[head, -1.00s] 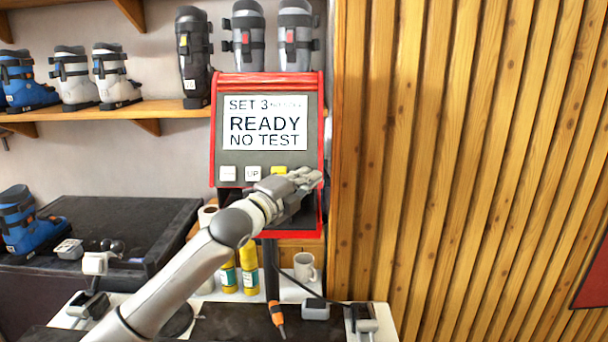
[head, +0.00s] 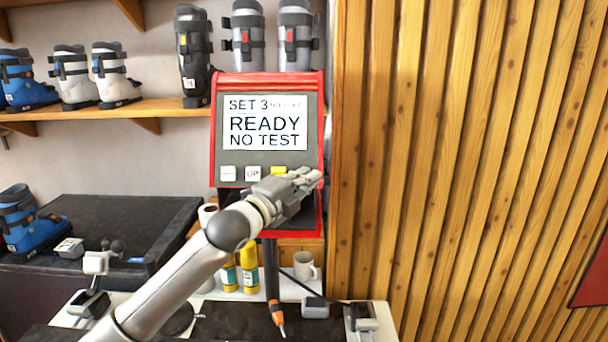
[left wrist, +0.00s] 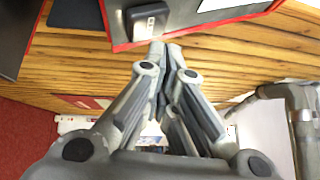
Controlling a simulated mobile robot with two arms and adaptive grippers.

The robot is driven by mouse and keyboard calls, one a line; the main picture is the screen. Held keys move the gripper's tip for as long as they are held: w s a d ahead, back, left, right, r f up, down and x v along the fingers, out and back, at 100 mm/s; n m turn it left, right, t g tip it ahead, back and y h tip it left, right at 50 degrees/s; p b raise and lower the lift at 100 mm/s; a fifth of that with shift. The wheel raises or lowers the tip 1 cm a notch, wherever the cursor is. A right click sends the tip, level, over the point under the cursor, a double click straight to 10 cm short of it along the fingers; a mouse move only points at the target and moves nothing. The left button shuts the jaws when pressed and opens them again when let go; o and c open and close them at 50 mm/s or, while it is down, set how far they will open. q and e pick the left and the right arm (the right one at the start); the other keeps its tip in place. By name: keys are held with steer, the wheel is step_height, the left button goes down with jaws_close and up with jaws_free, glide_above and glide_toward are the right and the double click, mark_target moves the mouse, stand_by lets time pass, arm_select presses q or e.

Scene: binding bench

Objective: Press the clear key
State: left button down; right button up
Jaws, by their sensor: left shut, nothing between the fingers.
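The red-framed tester (head: 216,130) stands upright, its screen (head: 265,122) reading "SET 3", "READY" and "NO TEST". Below the screen are a white key (head: 228,173), the "UP" key (head: 253,173) and a yellow key (head: 279,171). No key readable as clear shows; my gripper covers the panel's lower right. My left gripper (head: 311,177) is shut and empty, in front of that corner. In the left wrist view its fingertips (left wrist: 165,46) are together by the panel's red edge (left wrist: 190,32), close to a pale key (left wrist: 149,24) with an unreadable label. I cannot tell if they touch. My right gripper is out of view.
A slatted wood wall (head: 450,170) stands right of the tester. Ski boots (head: 193,55) line the shelf (head: 165,107) at left and behind. Below are a mug (head: 305,266), yellow bottles (head: 249,268) and an orange-tipped tool (head: 275,310).

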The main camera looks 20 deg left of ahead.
arm_select(q)
steer(key=s, duration=0.1)
steer(key=s+r+p, duration=0.1)
steer(key=s, duration=0.1)
steer(key=s+d+r, duration=0.1)
steer(key=shift+s+d, duration=0.1)
steer(key=shift+s, duration=0.1)
